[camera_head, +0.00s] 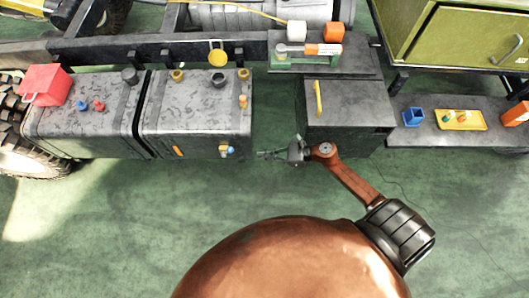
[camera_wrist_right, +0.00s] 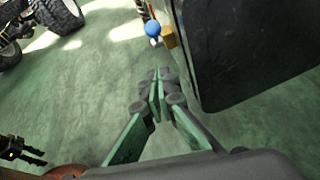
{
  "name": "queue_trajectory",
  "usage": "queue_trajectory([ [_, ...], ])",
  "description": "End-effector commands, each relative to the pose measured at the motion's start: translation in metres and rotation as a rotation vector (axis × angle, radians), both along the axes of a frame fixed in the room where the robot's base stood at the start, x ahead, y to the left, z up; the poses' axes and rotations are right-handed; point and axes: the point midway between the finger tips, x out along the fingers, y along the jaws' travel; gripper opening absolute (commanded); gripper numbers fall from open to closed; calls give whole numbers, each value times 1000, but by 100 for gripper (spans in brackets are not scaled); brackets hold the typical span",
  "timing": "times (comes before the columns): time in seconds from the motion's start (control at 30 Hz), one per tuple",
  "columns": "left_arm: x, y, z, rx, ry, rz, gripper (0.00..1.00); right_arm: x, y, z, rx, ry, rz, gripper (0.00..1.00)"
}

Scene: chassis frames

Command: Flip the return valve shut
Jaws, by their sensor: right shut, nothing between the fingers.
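A small brass valve (camera_head: 223,149) with a blue knob-like end (camera_head: 231,150) sits low on the front of the right-hand grey tank. In the right wrist view the blue end (camera_wrist_right: 152,28) and the brass body (camera_wrist_right: 168,38) show at the top centre, beside the dark tank. An orange lever (camera_head: 178,151) is on the same tank front, further left. No label shows which is the return valve. My right gripper (camera_head: 264,154) is shut and empty, right of the blue end and apart from it. It also shows in the wrist view (camera_wrist_right: 155,78). My left gripper (camera_wrist_right: 38,155) shows there at lower left, prongs apart.
The two grey tanks (camera_head: 195,90) hang under the chassis rail (camera_head: 150,45). A dark box with a yellow handle (camera_head: 318,98) stands right of my right gripper. Green floor in front of the tanks is clear. A shelf (camera_head: 455,132) with small parts is at right.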

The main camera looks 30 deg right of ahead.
Motion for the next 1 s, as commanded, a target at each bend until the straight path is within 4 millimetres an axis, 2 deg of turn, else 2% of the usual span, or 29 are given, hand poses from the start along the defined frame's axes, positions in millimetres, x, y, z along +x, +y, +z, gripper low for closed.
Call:
queue_trajectory([
  [0.03,3,0,1,0,0,3,40,8,9,-6,3,0,2,0],
  [0.3,24,0,21,-1,-1,13,40,41,46,-25,3,2,1,0],
  [0.5,25,0,23,-1,-1,13,40,59,62,-10,1,-2,0,0],
  [1.0,26,-1,23,-1,-1,14,40,64,67,-7,1,1,-1,0],
])
